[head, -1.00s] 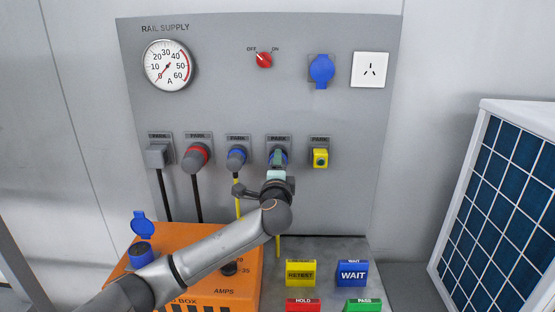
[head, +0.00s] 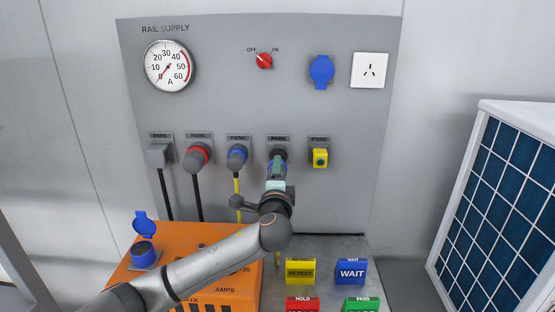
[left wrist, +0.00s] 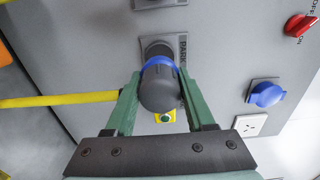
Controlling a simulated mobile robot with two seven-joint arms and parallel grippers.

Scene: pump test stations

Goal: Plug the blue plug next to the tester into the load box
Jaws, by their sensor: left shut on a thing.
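A blue-ringed plug with a dark grey body (left wrist: 160,88) sits between the green fingers of my left gripper (left wrist: 158,105), which is shut on it. In the head view my left gripper (head: 277,172) is at the fourth PARK place and mostly hides this plug. The dark park holder (head: 278,153) shows above the fingers; the plug lies just in front of it, and whether they still touch is unclear. A small yellow tester (head: 320,158) hangs at the fifth place, to the right. The orange load box (head: 205,236) stands lower left, its blue socket (head: 143,252) with the lid up.
Another blue plug (head: 237,157) with a yellow cable, a red plug (head: 196,157) and a grey plug (head: 158,155) hang to the left. A closed blue socket (head: 321,70) and a white outlet (head: 370,70) are higher up. Coloured blocks, including RETEST (head: 300,271), stand lower right.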

